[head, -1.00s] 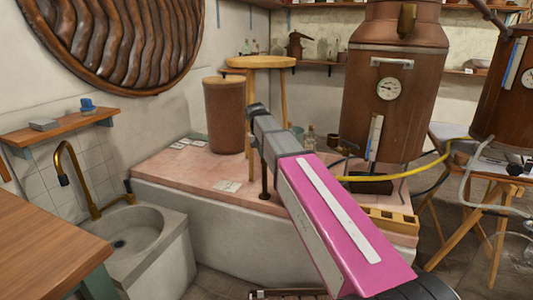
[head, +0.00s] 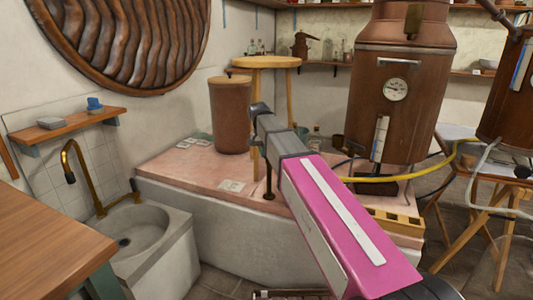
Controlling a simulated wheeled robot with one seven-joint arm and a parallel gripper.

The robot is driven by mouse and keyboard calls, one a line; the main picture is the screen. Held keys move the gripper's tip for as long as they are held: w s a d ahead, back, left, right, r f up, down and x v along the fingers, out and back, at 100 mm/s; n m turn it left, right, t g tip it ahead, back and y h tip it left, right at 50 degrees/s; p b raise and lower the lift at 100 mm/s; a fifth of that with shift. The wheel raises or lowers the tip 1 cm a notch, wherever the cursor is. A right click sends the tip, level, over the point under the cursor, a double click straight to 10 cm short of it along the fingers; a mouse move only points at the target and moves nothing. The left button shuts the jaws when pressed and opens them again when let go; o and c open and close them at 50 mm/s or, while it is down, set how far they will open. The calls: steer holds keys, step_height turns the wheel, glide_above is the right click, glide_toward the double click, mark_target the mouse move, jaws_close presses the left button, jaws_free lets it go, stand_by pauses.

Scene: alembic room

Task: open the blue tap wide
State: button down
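I cannot make out a blue tap for certain. A brass tap (head: 75,160) with a dark spout end stands over the stone sink (head: 150,225) at the left, and a dark upright piece beside it may be its handle. My pink arm reaches in from the lower right, and its grey and black far end (head: 261,117) is over the pink-topped counter. This end appears to be my gripper, seen from behind. No fingers can be told apart there, and nothing held can be seen.
A small blue object (head: 95,104) sits on the wooden wall shelf (head: 70,126). A copper boiler (head: 402,100) stands right of my arm. A wooden table (head: 50,235) fills the lower left.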

steer(key=c, duration=1)
jaws_free()
steer(key=shift+c, duration=0.2)
steer(key=shift+r, duration=0.1)
step_height(320, 180, up, 10)
steer(key=a, duration=0.2)
steer(key=shift+w+r, duration=0.2)
steer(key=shift+w, duration=0.05)
